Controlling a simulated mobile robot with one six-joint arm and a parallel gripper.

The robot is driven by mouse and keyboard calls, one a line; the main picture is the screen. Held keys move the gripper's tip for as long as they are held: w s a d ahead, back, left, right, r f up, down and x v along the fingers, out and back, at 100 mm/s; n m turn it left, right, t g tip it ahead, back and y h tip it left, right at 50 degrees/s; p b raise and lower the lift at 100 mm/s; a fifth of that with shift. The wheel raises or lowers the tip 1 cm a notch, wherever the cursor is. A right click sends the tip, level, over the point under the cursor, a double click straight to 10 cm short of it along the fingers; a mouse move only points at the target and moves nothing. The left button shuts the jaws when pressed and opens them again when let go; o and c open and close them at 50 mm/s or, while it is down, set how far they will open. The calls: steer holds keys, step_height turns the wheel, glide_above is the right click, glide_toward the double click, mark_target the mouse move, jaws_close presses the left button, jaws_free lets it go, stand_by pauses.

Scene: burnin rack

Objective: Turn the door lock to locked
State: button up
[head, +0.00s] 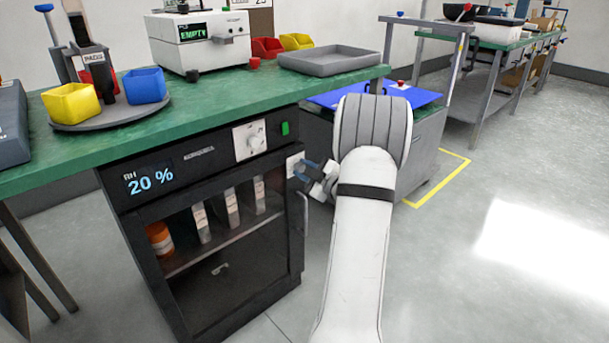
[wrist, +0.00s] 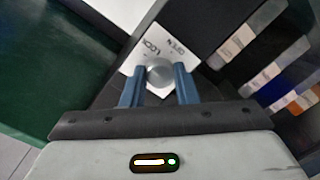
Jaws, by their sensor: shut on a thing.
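The door lock (wrist: 159,75) is a round grey knob on a white plate marked LOCK and OPEN in the wrist view. My gripper (wrist: 160,80) has its two blue fingers on either side of the knob, shut on it. The knob's pointer direction is hidden or too blurred to tell. In the head view the white lock plate (head: 294,164) shows at the upper right of the dark cabinet's front, with my gripper (head: 304,172) at it. The cabinet's glass door (head: 225,250) appears closed, with a handle (head: 304,215) on its right side.
The cabinet displays RH 20 % (head: 150,180) and stands under a green bench (head: 200,105). The bench holds a yellow bin (head: 71,103), a blue bin (head: 145,86), a white device (head: 200,40) and a grey tray (head: 330,60). A grey cart with a blue top (head: 415,97) stands behind my arm. Floor at right is clear.

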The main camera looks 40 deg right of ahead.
steer(key=shift+a, duration=0.1)
stand_by(0.4)
steer(key=o, duration=1)
steer(key=shift+s, duration=0.3)
steer(key=s+p, duration=0.2)
steer(key=s, duration=0.5)
steer(key=shift+d+r, duration=0.15)
steer(key=shift+d, duration=0.15)
